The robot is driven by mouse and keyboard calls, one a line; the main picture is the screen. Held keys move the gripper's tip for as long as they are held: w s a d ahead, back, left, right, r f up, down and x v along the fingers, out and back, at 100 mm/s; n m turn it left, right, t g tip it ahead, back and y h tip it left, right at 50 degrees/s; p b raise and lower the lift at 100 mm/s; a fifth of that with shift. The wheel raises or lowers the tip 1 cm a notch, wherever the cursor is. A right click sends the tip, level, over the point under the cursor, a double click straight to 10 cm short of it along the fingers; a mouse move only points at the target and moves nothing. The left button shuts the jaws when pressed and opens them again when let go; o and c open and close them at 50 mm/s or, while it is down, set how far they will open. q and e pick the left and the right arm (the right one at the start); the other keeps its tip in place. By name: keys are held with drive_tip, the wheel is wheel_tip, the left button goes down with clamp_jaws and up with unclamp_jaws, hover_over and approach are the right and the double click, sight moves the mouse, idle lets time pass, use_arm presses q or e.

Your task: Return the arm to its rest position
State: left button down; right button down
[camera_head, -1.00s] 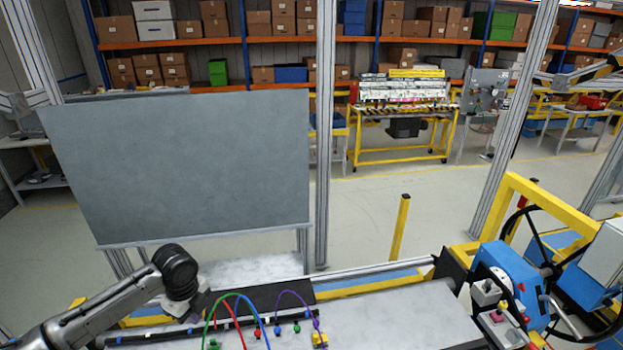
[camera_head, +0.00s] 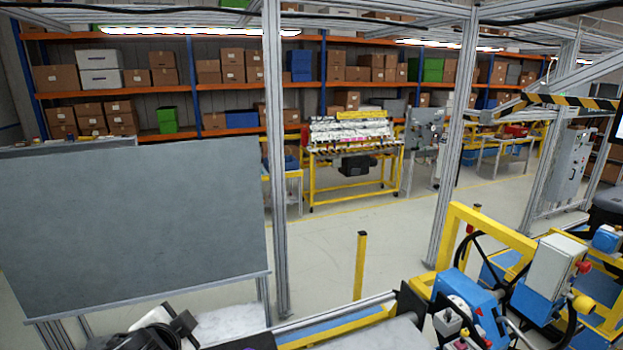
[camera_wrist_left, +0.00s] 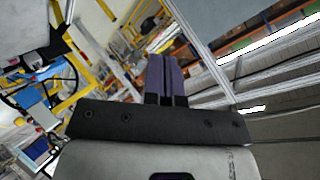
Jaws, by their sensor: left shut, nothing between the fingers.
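My left gripper (camera_wrist_left: 166,62) shows in the left wrist view as two purple fingers side by side beyond a dark mount. The fingers are closed together with nothing held between them. They point into open air, with the hall tilted behind them.
A large grey panel (camera_head: 135,230) stands at left behind the arm. An aluminium post (camera_head: 275,160) rises beside it. A yellow post (camera_head: 360,266) stands near the bench edge. A blue and yellow machine with a handwheel (camera_head: 470,305) fills the lower right.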

use_arm(q)
drive_tip(key=s+f+n+g+p, duration=0.1)
drive_tip(key=s+f+n+g, duration=0.1)
drive_tip(key=s+f, duration=0.7)
drive_tip(key=s+d+f+n+g+h+p, duration=0.1)
drive_tip(key=s+f+n+g, duration=0.2)
drive_tip(key=s+f, duration=0.7)
drive_tip(key=s+d+f+n+g+p, duration=0.1)
drive_tip(key=s+f, duration=0.8)
drive_tip(key=s, duration=0.9)
drive_tip(key=shift+s+f+n+g+h+p, duration=0.15)
drive_tip(key=shift+f+n+g+h+p, duration=0.2)
drive_tip(key=shift+n+g+p, duration=0.55)
drive_tip(key=shift+r+b, duration=0.1)
drive_tip(key=shift+b, duration=0.25)
